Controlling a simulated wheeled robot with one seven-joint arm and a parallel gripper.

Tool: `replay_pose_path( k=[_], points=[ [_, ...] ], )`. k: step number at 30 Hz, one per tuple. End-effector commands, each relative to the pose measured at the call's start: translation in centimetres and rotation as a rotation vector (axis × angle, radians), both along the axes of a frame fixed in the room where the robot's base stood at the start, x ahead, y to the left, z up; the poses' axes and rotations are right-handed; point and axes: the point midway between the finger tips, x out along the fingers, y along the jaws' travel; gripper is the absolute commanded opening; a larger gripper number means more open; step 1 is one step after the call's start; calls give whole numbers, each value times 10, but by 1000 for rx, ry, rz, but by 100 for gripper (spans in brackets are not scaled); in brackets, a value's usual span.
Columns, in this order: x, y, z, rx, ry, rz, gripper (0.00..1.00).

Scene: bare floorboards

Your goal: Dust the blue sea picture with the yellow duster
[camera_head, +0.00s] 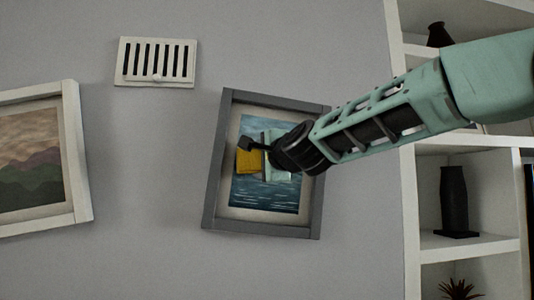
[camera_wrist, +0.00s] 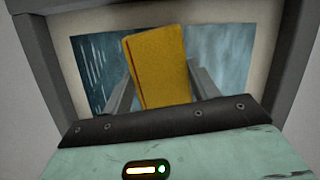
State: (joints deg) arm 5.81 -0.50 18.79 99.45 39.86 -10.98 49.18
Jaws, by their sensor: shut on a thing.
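The blue sea picture (camera_head: 265,203) hangs on the grey wall in a dark grey frame, tilted a little clockwise. It also fills the back of the wrist view (camera_wrist: 223,55). My gripper (camera_head: 257,160) is in front of the middle of the picture, shut on the yellow duster (camera_head: 248,162). In the wrist view the duster (camera_wrist: 158,68) stands up between the two grey fingers, with the picture behind it. I cannot tell whether the duster touches the picture. My wrist hides part of the picture's upper right.
A white-framed mountain picture (camera_head: 78,150) hangs to the left. A white wall vent (camera_head: 155,62) is above, between the two pictures. White shelves (camera_head: 470,246) stand at the right, holding a dark vase (camera_head: 454,198) and a spiky plant (camera_head: 459,289). The wall below is clear.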

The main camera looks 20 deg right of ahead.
Motion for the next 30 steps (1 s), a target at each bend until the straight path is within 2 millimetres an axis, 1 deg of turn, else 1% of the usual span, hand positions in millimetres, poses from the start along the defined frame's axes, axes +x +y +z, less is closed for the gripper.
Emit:
replay_pose_path(
  k=[5, 12, 15, 21, 30],
  points=[
    [2, 3, 1, 1, 1, 0, 41],
    [-1, 1, 17, 0, -2, -1, 41],
    [-1, -1, 17, 0, -2, -2, 41],
    [-4, -12, 11, 0, -2, -3, 41],
    [-9, -28, 11, 0, -2, -2, 41]
  ],
)
